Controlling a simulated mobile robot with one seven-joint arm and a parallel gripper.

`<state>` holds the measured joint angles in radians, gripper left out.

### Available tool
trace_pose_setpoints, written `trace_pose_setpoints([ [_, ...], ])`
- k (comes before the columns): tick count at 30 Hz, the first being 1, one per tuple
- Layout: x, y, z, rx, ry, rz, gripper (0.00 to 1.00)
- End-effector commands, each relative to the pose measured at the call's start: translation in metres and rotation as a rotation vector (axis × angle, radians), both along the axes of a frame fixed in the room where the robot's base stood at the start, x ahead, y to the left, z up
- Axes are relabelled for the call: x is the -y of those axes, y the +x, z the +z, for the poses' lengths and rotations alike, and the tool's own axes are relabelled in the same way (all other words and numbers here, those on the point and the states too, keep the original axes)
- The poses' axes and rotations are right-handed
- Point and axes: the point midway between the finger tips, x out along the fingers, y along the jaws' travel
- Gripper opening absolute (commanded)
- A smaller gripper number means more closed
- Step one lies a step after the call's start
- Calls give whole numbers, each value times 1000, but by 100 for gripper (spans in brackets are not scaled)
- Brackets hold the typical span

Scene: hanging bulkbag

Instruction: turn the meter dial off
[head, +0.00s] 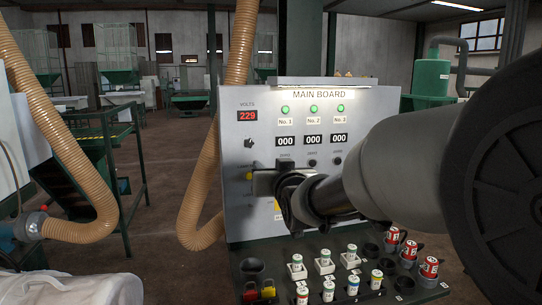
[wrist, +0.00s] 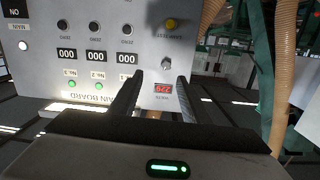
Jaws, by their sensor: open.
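The main board (head: 230,160) is an upright grey panel in the head view. Its meter dial (head: 250,143) is a small dark knob below the red volts display (head: 247,116), which reads 229. In the wrist view the panel appears upside down, with the dial (wrist: 167,62) just beyond the fingertips and between their lines. The display (wrist: 163,89) shows between the fingers. My gripper (wrist: 160,78) is open and empty, apart from the dial as far as I can tell. In the head view my gripper (head: 264,183) is partly hidden by my arm, below the dial.
A yellow lamp-test button (wrist: 171,24) sits near the dial. Counters (head: 312,140) and green lamps (head: 313,109) are to its right. Cans and small containers (head: 325,265) stand on the ledge below. A tan hose (head: 205,185) hangs close to the panel's left edge.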

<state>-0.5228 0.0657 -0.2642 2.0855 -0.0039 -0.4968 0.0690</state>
Motion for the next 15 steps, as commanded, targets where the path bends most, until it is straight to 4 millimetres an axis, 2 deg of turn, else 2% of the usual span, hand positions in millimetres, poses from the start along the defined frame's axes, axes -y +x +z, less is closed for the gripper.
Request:
trace_pose_setpoints([
  [1, -10, 6, -4, 33, 1, 11, 43],
  [3, -18, 11, 0, 68, 6, 20, 43],
  [8, -23, 24, 3, 85, 8, 21, 43],
  [15, -35, 68, 3, 82, 5, 21, 43],
])
